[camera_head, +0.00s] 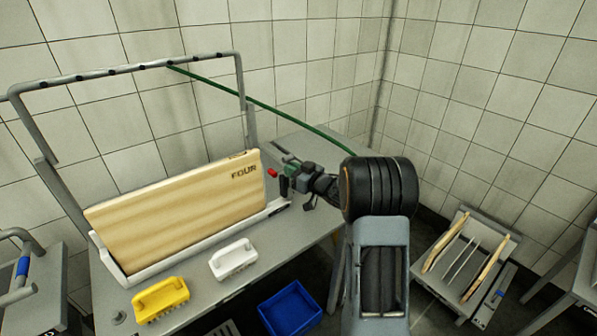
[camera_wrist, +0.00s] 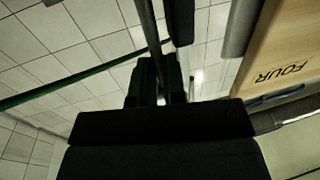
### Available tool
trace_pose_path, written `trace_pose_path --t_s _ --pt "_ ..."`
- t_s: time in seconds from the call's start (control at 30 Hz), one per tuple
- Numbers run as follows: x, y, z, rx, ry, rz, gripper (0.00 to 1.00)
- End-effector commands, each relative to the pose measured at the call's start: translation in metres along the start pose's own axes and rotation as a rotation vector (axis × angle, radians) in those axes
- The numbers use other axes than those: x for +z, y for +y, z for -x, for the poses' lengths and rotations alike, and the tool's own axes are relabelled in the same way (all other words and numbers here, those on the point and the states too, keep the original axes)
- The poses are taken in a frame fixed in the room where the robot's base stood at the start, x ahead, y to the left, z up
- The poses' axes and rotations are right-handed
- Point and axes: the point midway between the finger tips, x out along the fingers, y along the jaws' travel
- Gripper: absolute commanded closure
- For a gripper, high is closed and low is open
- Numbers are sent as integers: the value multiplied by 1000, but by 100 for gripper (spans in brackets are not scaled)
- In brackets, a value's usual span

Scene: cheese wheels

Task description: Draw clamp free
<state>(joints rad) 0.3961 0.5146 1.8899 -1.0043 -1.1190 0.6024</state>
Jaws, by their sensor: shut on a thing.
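The clamp is mostly hidden at my gripper (camera_head: 287,172). A small red tip (camera_head: 272,172) shows just left of the fingers and may be part of it. In the wrist view, the green-padded fingers of my gripper (camera_wrist: 160,78) are shut around a dark, slim bar (camera_wrist: 149,30), which runs up out of the picture. A pale wooden board marked FOUR (camera_head: 175,213) stands on edge, tilted, in a white trough (camera_head: 205,246). My gripper is just beyond its right end, apart from the wood. The board's lettered end also shows in the wrist view (camera_wrist: 278,45).
A grey rail frame (camera_head: 150,64) rises behind the board, with a green hose (camera_head: 260,104) sloping from it behind my gripper. A yellow brush (camera_head: 160,299) and white brush (camera_head: 233,259) lie on the steel table (camera_head: 205,297). A blue crate (camera_head: 291,309) sits below; a rack (camera_head: 462,258) stands right.

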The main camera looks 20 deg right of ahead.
Motion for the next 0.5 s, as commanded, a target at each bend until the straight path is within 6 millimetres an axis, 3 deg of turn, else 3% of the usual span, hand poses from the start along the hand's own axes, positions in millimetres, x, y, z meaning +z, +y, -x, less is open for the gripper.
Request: trace_pose_path --t_s 0.33,0.37,0.5 --pt "0 3 -1 2 -1 0 100" --pt "0 3 -1 2 -1 0 87" --pt "0 3 -1 1 -1 0 78"
